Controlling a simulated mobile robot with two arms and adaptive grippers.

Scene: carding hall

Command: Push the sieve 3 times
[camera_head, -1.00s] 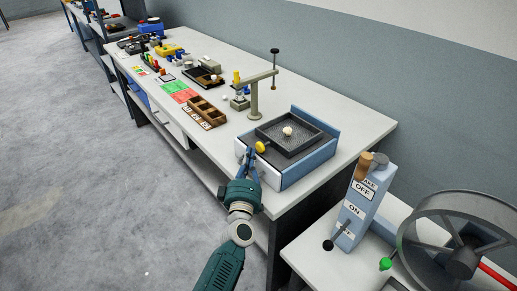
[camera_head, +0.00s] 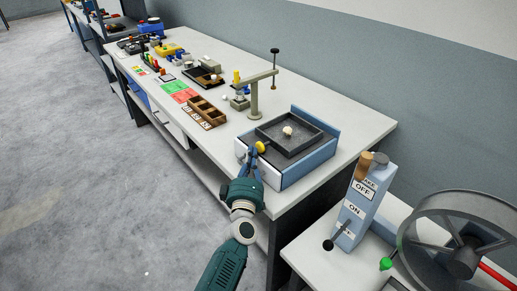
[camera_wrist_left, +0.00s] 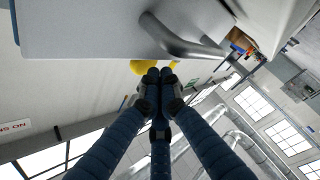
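The sieve (camera_head: 291,147) is a dark square tray with a pale lump (camera_head: 288,131) in it. It sits in a blue-grey frame (camera_head: 309,167) at the near end of the long bench. A yellow knob (camera_head: 261,147) is at the sieve's near left side; part of it also shows in the left wrist view (camera_wrist_left: 140,67). My left gripper (camera_head: 253,158) is at the knob. In the left wrist view my gripper's fingertips (camera_wrist_left: 160,74) are together, with the knob just beyond them; I cannot tell whether they touch it. My right gripper is not in view.
A post with an arm (camera_head: 257,97) stands behind the sieve. A wooden compartment box (camera_head: 207,112) lies farther left on the bench. An ON/OFF control box (camera_head: 359,205) and a large wheel (camera_head: 462,240) stand at the right. Open floor lies left.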

